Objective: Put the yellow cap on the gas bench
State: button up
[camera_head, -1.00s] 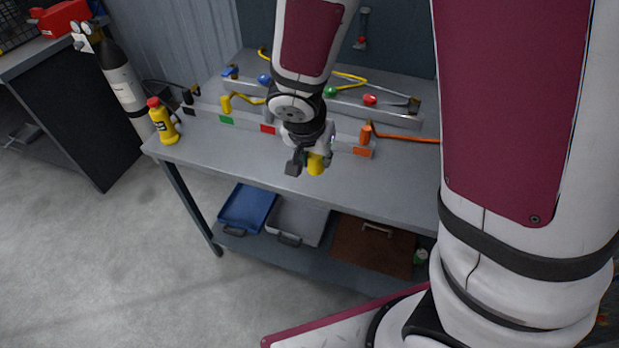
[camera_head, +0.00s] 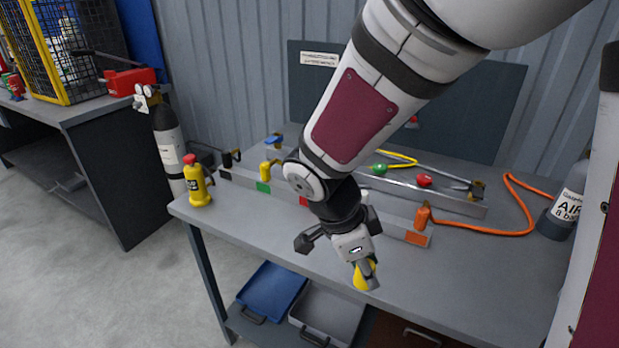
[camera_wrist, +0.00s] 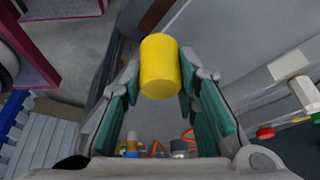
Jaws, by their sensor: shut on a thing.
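My gripper (camera_head: 366,274) is shut on a yellow cap (camera_head: 361,278) and holds it over the front part of the grey gas bench (camera_head: 270,228). In the wrist view the cap (camera_wrist: 160,66) is a plain yellow cylinder pinched between the two fingers (camera_wrist: 160,80). In the head view the fingers hide part of the cap. I cannot tell how high the cap is above the bench top.
On the bench, a front rail (camera_head: 406,234) carries coloured fittings, and a rear rail (camera_head: 455,203) carries red and green knobs. An orange hose (camera_head: 500,231) runs to an AIR cylinder (camera_head: 566,208) at right. The front strip is mostly clear.

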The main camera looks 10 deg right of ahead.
jog(key=w, duration=0.6)
jog(key=w+f, duration=0.1)
jog(key=w, duration=0.2)
jog(key=shift+w+a+b, duration=0.35)
jog(key=shift+w+f+b, duration=0.1)
jog(key=shift+f+b, duration=0.25)
jog(key=shift+f, duration=1.4)
jog(key=o, duration=0.8)
jog(key=shift+f, duration=0.1)
